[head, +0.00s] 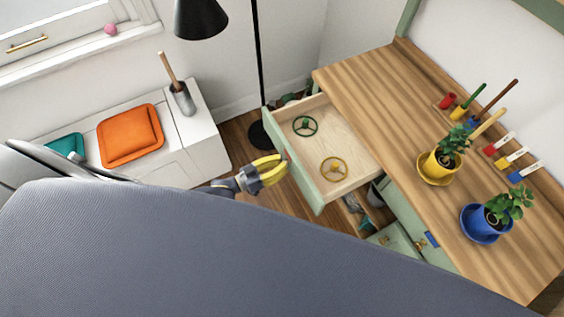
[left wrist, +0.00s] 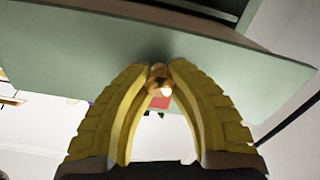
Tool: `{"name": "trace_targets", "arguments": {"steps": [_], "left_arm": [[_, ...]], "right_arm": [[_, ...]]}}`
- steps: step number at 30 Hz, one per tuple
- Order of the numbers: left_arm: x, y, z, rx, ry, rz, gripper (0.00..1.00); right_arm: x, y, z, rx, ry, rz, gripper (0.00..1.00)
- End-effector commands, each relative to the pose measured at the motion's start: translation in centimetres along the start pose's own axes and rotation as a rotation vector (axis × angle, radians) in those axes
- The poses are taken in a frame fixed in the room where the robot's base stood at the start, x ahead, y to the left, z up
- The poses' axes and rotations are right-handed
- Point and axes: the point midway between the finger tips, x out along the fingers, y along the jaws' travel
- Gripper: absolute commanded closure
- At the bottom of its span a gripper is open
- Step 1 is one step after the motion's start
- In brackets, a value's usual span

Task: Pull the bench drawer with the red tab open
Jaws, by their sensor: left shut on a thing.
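The bench drawer (head: 322,182) with a pale green front stands pulled out from the wooden bench. Its front also fills the top of the left wrist view (left wrist: 70,65). My left gripper (head: 283,170) is at the outer face of that front. In the left wrist view its yellow fingers (left wrist: 158,85) are shut on a brass knob (left wrist: 160,82). A small red patch, seemingly the red tab (left wrist: 161,102), shows between the fingers beyond the knob. My right gripper is not in view.
A green handwheel (head: 305,125) and a yellow handwheel (head: 334,169) lie in the drawer. Another green drawer front with a blue tab (head: 432,239) is below the bench top (head: 400,150). A black floor lamp (head: 259,75) stands behind the drawer. A white window seat (head: 205,145) is at left.

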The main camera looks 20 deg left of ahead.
Motion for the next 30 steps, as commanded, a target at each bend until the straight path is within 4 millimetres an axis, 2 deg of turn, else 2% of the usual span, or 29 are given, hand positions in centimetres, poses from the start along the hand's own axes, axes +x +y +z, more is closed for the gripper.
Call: {"name": "trace_targets", "arguments": {"steps": [8,9,17,25,30], "left_arm": [[0.1,0.0,-0.2,-0.001,0.006,0.001,1.0],[0.1,0.0,-0.2,-0.001,0.006,0.001,0.78],[0.1,0.0,-0.1,0.0,0.003,0.0,0.49],[-0.1,0.0,-0.1,0.0,0.001,0.0,0.49],[-1.6,0.0,0.1,-0.001,-0.001,-0.001,0.49]], "right_arm": [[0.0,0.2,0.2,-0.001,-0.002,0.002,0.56],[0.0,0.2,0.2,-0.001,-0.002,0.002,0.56],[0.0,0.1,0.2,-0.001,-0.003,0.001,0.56],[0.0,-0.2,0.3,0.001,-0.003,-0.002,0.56],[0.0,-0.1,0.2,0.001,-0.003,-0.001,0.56]]}}
